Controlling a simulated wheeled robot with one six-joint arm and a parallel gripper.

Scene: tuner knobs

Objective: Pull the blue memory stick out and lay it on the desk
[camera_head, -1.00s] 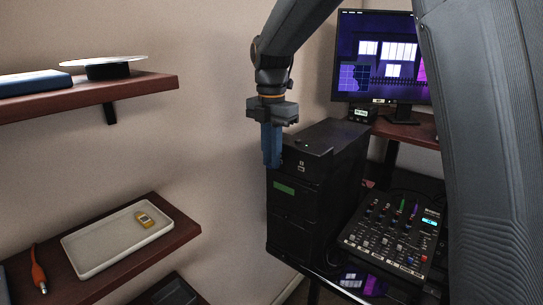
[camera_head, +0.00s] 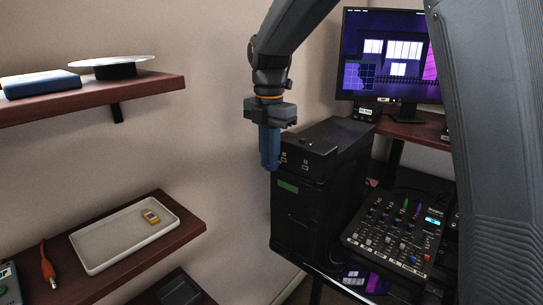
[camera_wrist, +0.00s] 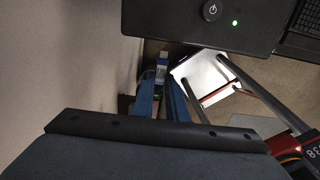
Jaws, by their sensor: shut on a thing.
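My gripper (camera_head: 269,150) hangs fingers down, just left of the front of the black computer tower (camera_head: 292,222). In the wrist view its blue fingers (camera_wrist: 162,97) are shut on the blue memory stick (camera_wrist: 161,73). The stick's bare metal plug shows beyond the fingertips, close to the tower's edge (camera_wrist: 210,22) and apart from it. In the head view the stick is hidden by the fingers. Two small ports show on the tower's upper front, right of the fingers. The desk (camera_head: 333,283) shows as a dark strip below the tower.
A mixer (camera_head: 392,238) stands right of the tower, with a monitor (camera_head: 392,55) behind. An upper shelf (camera_head: 150,88) holds a blue box and a disc.

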